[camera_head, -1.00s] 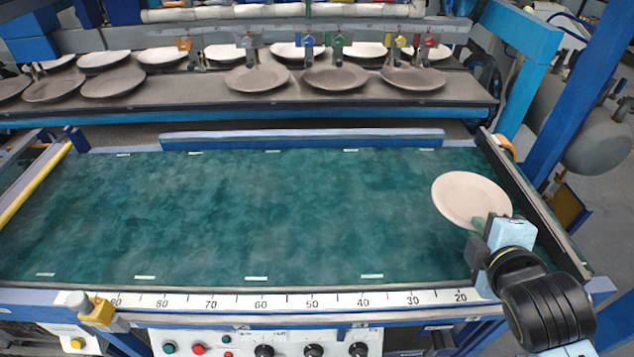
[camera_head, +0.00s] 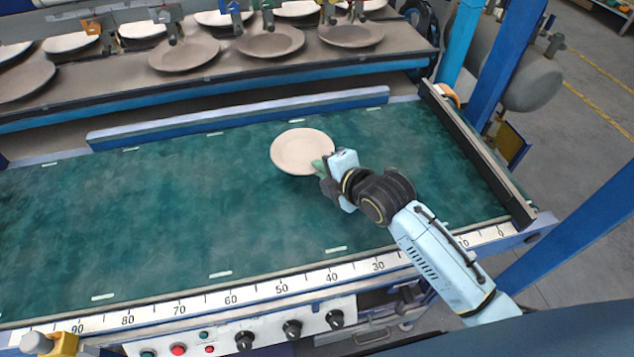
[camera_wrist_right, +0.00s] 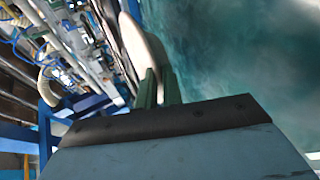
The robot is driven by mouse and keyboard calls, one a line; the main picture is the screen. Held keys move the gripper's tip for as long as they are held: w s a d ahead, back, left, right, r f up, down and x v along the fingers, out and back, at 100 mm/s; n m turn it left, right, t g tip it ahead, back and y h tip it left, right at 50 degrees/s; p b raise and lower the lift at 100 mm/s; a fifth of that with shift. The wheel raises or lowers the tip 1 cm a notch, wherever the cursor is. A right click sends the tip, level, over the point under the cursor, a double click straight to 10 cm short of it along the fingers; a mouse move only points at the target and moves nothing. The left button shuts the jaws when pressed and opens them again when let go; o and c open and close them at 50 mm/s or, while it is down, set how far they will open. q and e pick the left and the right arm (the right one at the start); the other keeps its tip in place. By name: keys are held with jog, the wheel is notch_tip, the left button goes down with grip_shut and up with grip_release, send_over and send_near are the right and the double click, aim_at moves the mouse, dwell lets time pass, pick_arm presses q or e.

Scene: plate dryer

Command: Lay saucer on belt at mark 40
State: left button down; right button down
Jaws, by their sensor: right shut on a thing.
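The pale saucer (camera_head: 300,150) is over the far right part of the green belt (camera_head: 190,220). My right gripper (camera_head: 320,168) is shut on the saucer's near right rim. In the right wrist view the saucer (camera_wrist_right: 146,45) shows edge-on between the green fingertips (camera_wrist_right: 158,90). The gap between saucer and belt cannot be judged. The scale (camera_head: 290,286) runs along the belt's near edge, and its 40 mark (camera_head: 332,276) lies nearer and a little right of the saucer. My left gripper is not in view.
A rack (camera_head: 220,75) with several plates stands behind the belt. A blue-white rail (camera_head: 240,116) runs along the belt's far edge and a dark rail (camera_head: 475,150) along its right end. A control panel (camera_head: 245,330) is below the scale. The belt's left and middle are clear.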

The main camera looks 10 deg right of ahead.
aim_at(322, 196)
jog(key=shift+f+b, duration=0.55)
jog(key=shift+f, duration=2.25)
jog(key=shift+f, duration=0.15)
jog(key=c, duration=1.8)
grip_release()
jog(key=shift+r, duration=0.2)
jog(key=p+v, duration=0.2)
jog(key=v, duration=1)
jog(key=shift+f, duration=0.1)
